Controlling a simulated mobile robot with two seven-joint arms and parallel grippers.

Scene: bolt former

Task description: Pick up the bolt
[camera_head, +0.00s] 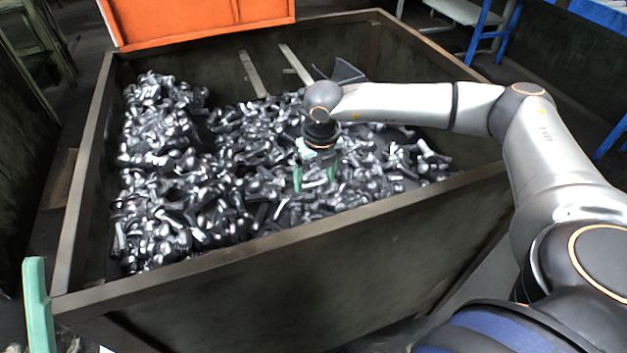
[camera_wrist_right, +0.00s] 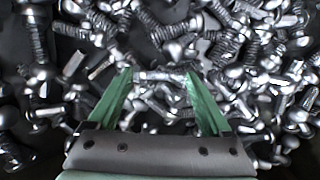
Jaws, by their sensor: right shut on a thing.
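Many shiny dark-metal bolts (camera_head: 190,190) lie heaped in a large dark metal bin (camera_head: 290,238). My right gripper (camera_head: 314,180) reaches down into the bin, with its green fingers low among the bolts. In the right wrist view, the right gripper (camera_wrist_right: 158,74) is shut on a bolt (camera_wrist_right: 160,76) lying crosswise between its fingertips. Other bolts crowd close around and below it. At the lower left edge of the head view, one green finger of my left gripper (camera_head: 38,305) shows outside the bin; the rest is hidden or out of frame.
The bin's near rim (camera_head: 280,240) runs between me and the bolts, and its walls rise above the heap. An orange panel (camera_head: 200,20) stands behind the far wall. Blue-framed benches (camera_head: 490,25) are at the back right. Two light strips lean on the far inner wall.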

